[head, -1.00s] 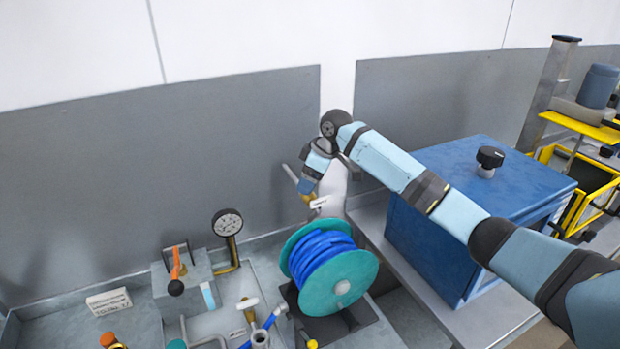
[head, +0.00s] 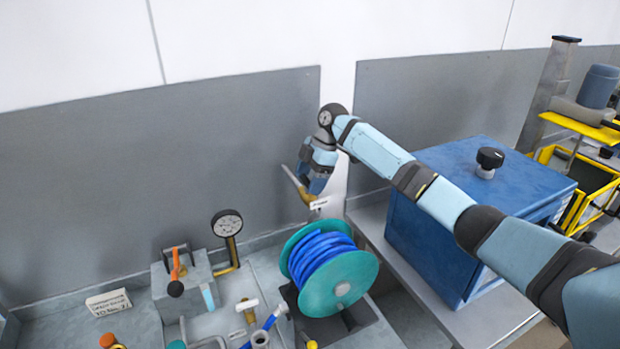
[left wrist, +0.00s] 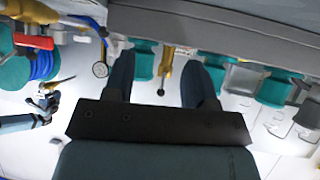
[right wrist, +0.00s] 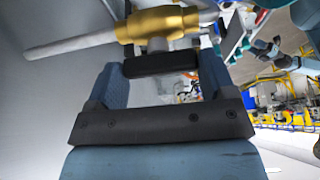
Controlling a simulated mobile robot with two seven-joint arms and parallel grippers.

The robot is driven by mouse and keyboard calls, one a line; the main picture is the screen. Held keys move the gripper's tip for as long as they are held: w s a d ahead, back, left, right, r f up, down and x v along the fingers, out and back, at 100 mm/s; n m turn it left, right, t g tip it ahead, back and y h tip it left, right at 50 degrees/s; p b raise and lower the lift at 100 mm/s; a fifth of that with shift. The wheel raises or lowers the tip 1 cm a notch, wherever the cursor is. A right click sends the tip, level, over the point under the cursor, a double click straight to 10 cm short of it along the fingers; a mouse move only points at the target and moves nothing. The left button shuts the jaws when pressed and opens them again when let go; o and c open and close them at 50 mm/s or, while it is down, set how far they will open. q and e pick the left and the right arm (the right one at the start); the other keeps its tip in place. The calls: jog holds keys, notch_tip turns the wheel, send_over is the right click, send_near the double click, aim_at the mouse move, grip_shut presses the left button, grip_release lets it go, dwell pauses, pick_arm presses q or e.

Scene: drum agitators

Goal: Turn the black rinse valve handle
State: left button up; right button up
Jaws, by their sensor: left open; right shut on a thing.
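The black valve handle (right wrist: 162,63) lies between the fingers of my right gripper (right wrist: 160,82) in the right wrist view. My right gripper is shut on it. The handle joins a brass valve body (right wrist: 158,24) on a pale pipe (right wrist: 70,46). In the head view my right gripper (head: 312,190) is at the pipe (head: 295,184) above the hose reel, and my wrist hides the handle there. My left gripper (left wrist: 160,85) is open and empty in the left wrist view.
A teal reel with blue hose (head: 338,284) stands below my right gripper. A blue box (head: 470,170) with a black knob stands under my right arm.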

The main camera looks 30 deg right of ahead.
jog(key=shift+r, duration=0.1)
dwell(0.4)
jog(key=o, duration=0.9)
jog(key=shift+a, duration=0.1)
pick_arm(q)
notch_tip(320, 180, down, 2)
jog(key=b, duration=0.3)
jog(key=shift+s+f+m, duration=0.1)
jog(key=shift+f+m, duration=0.1)
jog(key=shift+m, duration=0.1)
jog(key=shift+d, duration=0.1)
pick_arm(e)
jog(key=v, duration=1.3)
jog(key=shift+w+r, duration=0.1)
jog(key=shift+r, duration=0.25)
pick_arm(q)
jog(key=shift+w+r, duration=0.1)
jog(key=shift+w, duration=0.1)
